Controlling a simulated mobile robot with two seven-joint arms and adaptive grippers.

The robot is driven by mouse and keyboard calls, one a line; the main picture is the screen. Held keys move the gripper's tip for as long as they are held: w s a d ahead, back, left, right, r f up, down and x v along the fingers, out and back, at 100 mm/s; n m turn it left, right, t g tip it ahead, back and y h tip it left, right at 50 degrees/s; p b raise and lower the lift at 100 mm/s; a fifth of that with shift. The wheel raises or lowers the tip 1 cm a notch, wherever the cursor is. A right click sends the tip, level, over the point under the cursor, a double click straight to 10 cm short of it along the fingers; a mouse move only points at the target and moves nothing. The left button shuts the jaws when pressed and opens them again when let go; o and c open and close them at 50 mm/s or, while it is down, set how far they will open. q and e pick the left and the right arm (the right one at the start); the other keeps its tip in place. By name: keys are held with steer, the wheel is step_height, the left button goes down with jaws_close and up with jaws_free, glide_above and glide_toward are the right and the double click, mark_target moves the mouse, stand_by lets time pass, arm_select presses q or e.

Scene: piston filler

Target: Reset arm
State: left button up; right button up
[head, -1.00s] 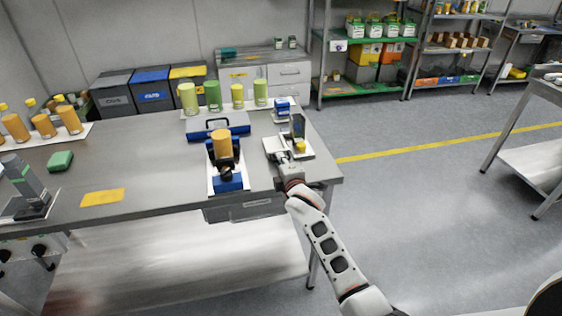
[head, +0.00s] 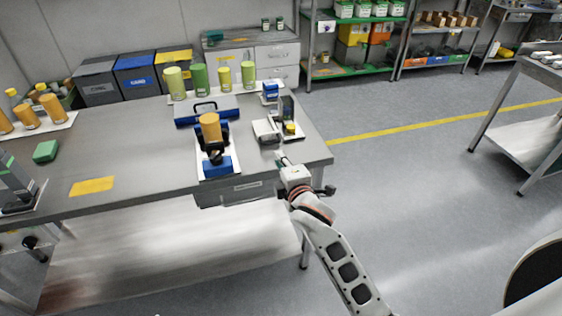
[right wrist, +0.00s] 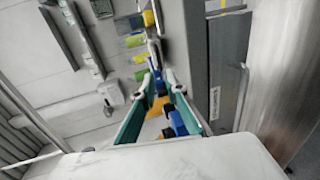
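My right gripper (head: 282,162) is by the front edge of the steel table, near its right corner, short of a small white-and-dark device (head: 268,131). In the right wrist view its two fingers with teal pads (right wrist: 160,95) stand apart, with nothing held between them. Beyond the fingers there, blue and orange items show, small and at a slant. My left gripper is not in view.
Shelving (head: 352,72) stands behind. The floor to the right (head: 400,170) is clear.

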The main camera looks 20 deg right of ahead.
steer(key=shift+s, duration=0.15)
stand_by(0.3)
steer(key=s+d+f+m+g+y, duration=0.1)
steer(key=s+f+m+g, duration=0.1)
steer(key=s+f+m, duration=0.4)
steer(key=s+d+f+m+g+y, duration=0.1)
steer(key=s+f+m, duration=0.6)
steer(key=s+f, duration=0.8)
steer(key=s+g, duration=0.1)
steer(key=s, duration=0.7)
steer(key=shift+f+m+g+y, duration=0.2)
steer(key=shift+m+g+y, duration=0.1)
steer(key=shift+y, duration=0.1)
